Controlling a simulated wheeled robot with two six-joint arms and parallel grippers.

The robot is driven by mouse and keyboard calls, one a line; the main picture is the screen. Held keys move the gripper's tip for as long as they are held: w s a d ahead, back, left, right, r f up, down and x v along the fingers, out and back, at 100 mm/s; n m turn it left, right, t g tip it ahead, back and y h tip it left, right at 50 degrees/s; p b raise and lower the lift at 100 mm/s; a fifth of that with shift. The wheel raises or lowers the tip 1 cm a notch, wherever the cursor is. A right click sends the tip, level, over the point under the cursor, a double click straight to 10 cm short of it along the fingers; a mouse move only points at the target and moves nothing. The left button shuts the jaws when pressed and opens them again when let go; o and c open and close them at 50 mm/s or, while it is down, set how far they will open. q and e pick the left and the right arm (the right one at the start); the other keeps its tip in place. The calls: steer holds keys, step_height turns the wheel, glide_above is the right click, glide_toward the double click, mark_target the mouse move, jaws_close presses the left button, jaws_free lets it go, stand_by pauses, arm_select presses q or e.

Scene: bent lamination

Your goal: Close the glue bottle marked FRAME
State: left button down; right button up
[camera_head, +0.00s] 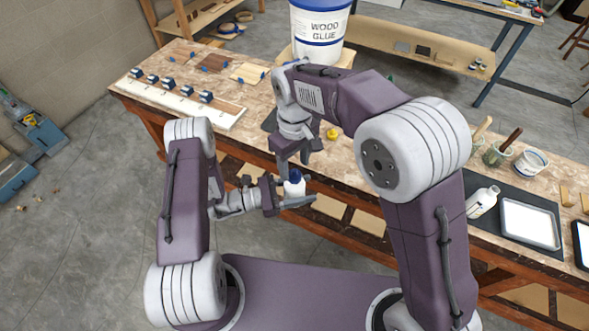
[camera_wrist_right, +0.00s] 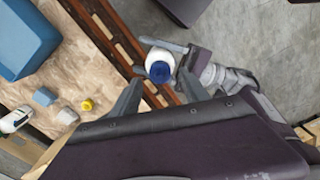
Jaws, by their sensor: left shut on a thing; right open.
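A small white bottle with a blue top (camera_head: 294,184) is held by my left gripper (camera_head: 293,191) in front of the workbench. It also shows in the right wrist view (camera_wrist_right: 159,62), where its round blue top (camera_wrist_right: 160,73) faces the camera. No marking on it is readable. My left gripper is shut on the bottle. My right gripper (camera_head: 293,168) is open and points down just above the bottle; in the right wrist view its fingers stand on either side of the blue top. I cannot tell whether they touch it. A small yellow cap-like piece (camera_head: 332,133) lies on the bench.
The workbench (camera_head: 350,160) runs behind my arms, its front edge close to the bottle. A large wood glue bucket (camera_head: 320,30) stands at the back. Another white bottle (camera_head: 482,201) and a tray (camera_head: 530,223) are at right. Blue clamps (camera_head: 171,84) line the left end.

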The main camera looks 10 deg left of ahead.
mark_target(295, 170)
steer(key=shift+r, duration=0.55)
step_height(295, 170, up, 4)
steer(key=shift+f, duration=0.25)
steer(key=shift+c, duration=0.3)
steer(key=shift+f, duration=0.1)
step_height(295, 170, down, 8)
steer(key=shift+r, duration=0.1)
